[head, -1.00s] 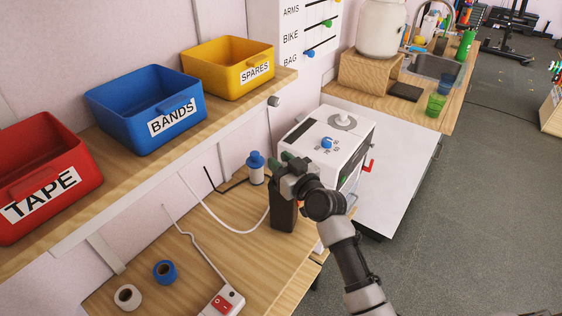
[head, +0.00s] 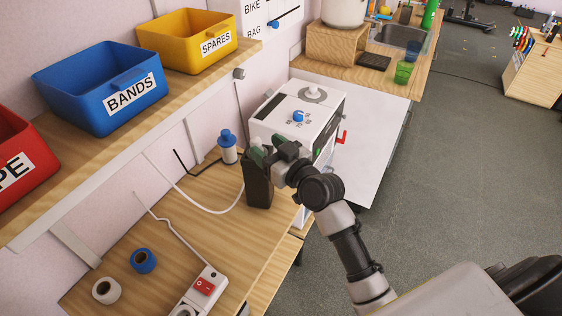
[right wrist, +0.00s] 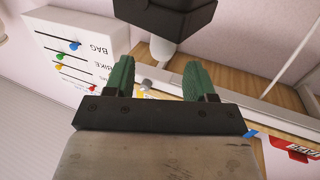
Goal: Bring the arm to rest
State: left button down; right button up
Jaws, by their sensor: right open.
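My right gripper (head: 262,152) has green fingers and hangs over the wooden bench beside the white machine (head: 310,112). In the right wrist view its fingers (right wrist: 159,78) are apart, with nothing visible between them. A dark upright block-like thing (head: 259,185) shows just below the fingers in the head view; I cannot tell whether they touch it. My right arm comes in from the lower right. My left gripper is not in view.
A blue-topped bottle (head: 228,148) stands left of the gripper. A power strip (head: 200,291) and tape rolls (head: 143,261) lie on the bench. The blue bin (head: 98,92) and yellow bin (head: 186,42) stand on the shelf. Open floor (head: 465,170) lies to the right.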

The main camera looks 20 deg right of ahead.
jog(key=s+d+f+m+g+h, duration=0.15)
jog(key=s+f+g, duration=0.3)
jog(key=s, duration=0.55)
jog(key=s+f+g+h, duration=0.2)
jog(key=s+f+g, duration=0.3)
jog(key=s, duration=0.5)
jog(key=s+f+g+h, duration=0.2)
jog(key=s+f+g, duration=0.3)
jog(key=s, duration=0.5)
notch_tip(320, 180, down, 27)
jog(key=s, duration=0.1)
jog(key=s+d+f+g, duration=0.1)
jog(key=s+d+f, duration=0.2)
jog(key=s+f, duration=1.3)
jog(key=shift+s+f+b, duration=0.15)
jog(key=shift+s+b, duration=0.05)
jog(key=shift+b, duration=0.1)
jog(key=shift+o, duration=0.4)
jog(key=shift+d+g, duration=0.1)
jog(key=shift+g, duration=0.15)
